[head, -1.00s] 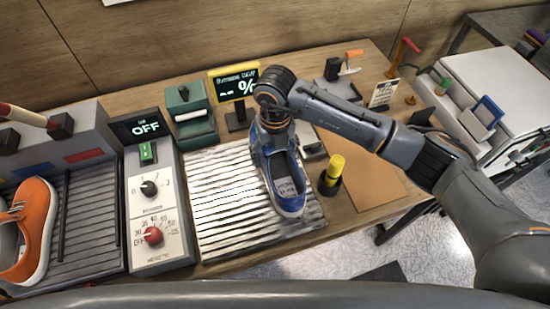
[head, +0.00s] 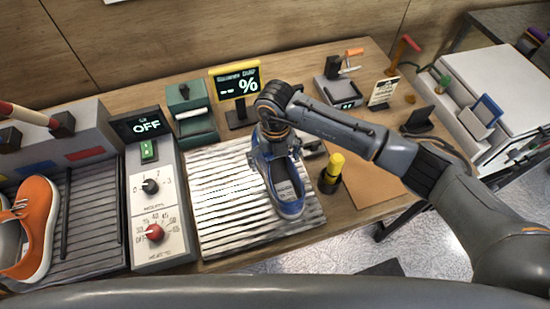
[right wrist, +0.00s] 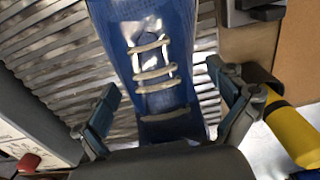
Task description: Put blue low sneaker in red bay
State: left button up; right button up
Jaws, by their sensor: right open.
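The blue low sneaker (head: 289,192) lies on the white ridged mat (head: 215,210), its opening toward me. My right gripper (head: 278,140) is over its far, laced part, which hides some of it. In the right wrist view the open fingers (right wrist: 162,103) stand on either side of the blue upper (right wrist: 160,70) and its pale laces, with visible gaps. The red bay (head: 92,215) is the slatted strip under the red label (head: 85,153) at the left; its visible part is empty. My left gripper is not in view.
An orange sneaker (head: 36,225) lies in the rack left of the red bay. A control box (head: 158,205) with knobs stands between rack and mat. A yellow-capped bottle (head: 332,172) stands close right of the sneaker. A sign (head: 236,85) stands behind the mat.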

jog(key=shift+r, duration=0.2)
jog(key=shift+w+r, duration=0.1)
jog(key=shift+r, duration=0.3)
notch_tip(320, 180, up, 11)
jog(key=b, duration=0.2)
jog(key=shift+b, duration=0.3)
